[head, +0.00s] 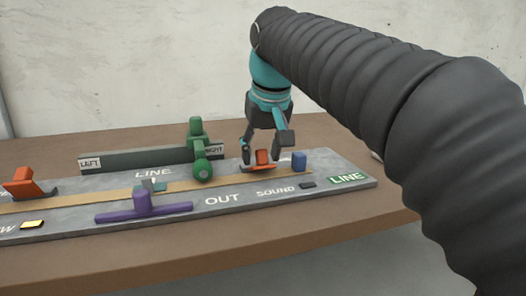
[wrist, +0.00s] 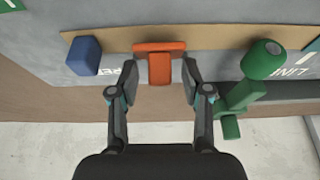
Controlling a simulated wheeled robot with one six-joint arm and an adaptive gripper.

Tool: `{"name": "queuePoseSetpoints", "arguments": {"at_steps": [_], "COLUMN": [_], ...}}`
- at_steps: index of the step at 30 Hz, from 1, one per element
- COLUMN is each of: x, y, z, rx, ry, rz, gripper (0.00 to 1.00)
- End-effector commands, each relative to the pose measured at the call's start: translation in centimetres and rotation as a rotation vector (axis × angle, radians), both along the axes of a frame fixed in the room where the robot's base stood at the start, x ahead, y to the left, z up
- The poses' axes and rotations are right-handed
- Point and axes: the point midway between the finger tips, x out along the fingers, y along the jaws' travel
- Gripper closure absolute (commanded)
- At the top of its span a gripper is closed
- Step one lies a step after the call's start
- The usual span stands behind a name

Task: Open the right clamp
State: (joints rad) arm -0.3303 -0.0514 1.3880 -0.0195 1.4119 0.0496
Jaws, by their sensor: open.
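The right clamp is an orange piece with an upright block on a flat bar (head: 262,157), at the right part of the grey board. My gripper (head: 261,161) is open and points down over it, one finger on each side of the block. In the wrist view the orange block of the clamp (wrist: 159,70) shows between the two spread fingertips of my gripper (wrist: 159,75), with a visible gap on both sides. Whether the fingertips reach fully down beside the block is hard to tell.
A blue block (head: 299,161) stands just right of the clamp; a green lever (head: 201,155) stands close on the left. A purple bar (head: 143,205) and the other orange clamp (head: 26,185) lie farther left. The board (head: 345,172) rests on a brown table (head: 330,210).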

Motion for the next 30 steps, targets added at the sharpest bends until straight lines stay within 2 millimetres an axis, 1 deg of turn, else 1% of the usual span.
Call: {"name": "queuePoseSetpoints", "arguments": {"at_steps": [1, 2, 3, 5, 6, 7, 8, 10, 11, 20, 30], "x": [0.0, 0.0, 0.0, 0.0, 0.0, 0.0, 0.0, 0.0, 0.0, 0.2, 1.0], "y": [0.0, 0.0, 0.0, 0.0, 0.0, 0.0, 0.0, 0.0, -0.5, -0.1, 0.3], "z": [0.0, 0.0, 0.0, 0.0, 0.0, 0.0, 0.0, 0.0, 0.0, 0.5, 1.1], "rx": [0.000, 0.000, 0.000, 0.000, 0.000, 0.000, 0.000, 0.000, 0.000, -0.014, -0.060], "ry": [0.000, 0.000, 0.000, 0.001, 0.001, 0.001, 0.001, 0.001, 0.001, 0.039, 0.200], "rz": [0.000, 0.000, 0.000, 0.000, 0.000, 0.000, 0.000, 0.000, -0.002, -0.002, -0.001], "gripper": [0.52, 0.55, 0.65, 0.80, 0.90, 0.97, 1.00, 1.00, 1.00, 1.00, 1.00]}}
